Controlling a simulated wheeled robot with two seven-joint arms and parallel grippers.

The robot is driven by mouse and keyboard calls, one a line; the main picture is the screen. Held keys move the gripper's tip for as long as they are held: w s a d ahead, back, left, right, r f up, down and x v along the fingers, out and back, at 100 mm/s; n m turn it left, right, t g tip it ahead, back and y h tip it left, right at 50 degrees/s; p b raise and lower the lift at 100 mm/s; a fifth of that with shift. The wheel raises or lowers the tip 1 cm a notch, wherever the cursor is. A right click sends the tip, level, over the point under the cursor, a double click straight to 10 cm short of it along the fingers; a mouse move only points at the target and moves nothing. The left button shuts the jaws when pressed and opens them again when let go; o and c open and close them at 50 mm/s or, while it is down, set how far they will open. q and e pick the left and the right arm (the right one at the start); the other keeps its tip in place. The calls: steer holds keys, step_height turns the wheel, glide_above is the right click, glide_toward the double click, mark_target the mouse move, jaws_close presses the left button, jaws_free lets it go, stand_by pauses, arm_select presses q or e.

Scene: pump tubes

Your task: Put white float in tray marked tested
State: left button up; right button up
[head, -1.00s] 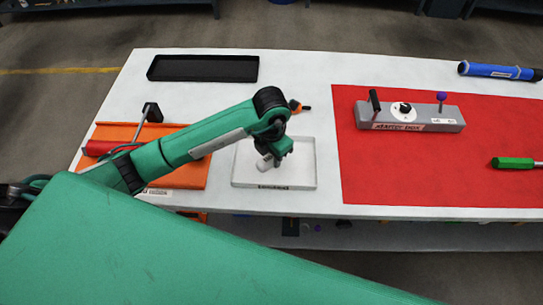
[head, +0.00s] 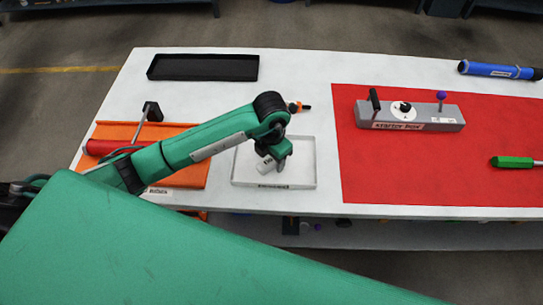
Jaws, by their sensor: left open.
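The white tray (head: 308,178) lies on the white table, left of the red mat. A label sits on its front rim, too small to read. The white float (head: 266,164) is a small white piece with dark marks within the tray's outline, just under my left gripper. It looks like it lies on the tray floor, partly covered by the gripper. My left gripper (head: 270,157) is open and points down over the tray; I cannot tell whether a finger touches the float. My right gripper is not in view.
An orange tray (head: 193,178) with a red-handled tool lies left under my left arm. A black tray (head: 203,68) stands empty at the back left. A grey box (head: 410,115), a green-handled tool (head: 514,162) and a blue tube (head: 497,70) lie at right.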

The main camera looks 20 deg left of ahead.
arm_select(q)
step_height(320, 180, up, 5)
steer(key=shift+w+b, duration=0.1)
steer(key=shift+b, duration=0.5)
step_height(320, 180, up, 7)
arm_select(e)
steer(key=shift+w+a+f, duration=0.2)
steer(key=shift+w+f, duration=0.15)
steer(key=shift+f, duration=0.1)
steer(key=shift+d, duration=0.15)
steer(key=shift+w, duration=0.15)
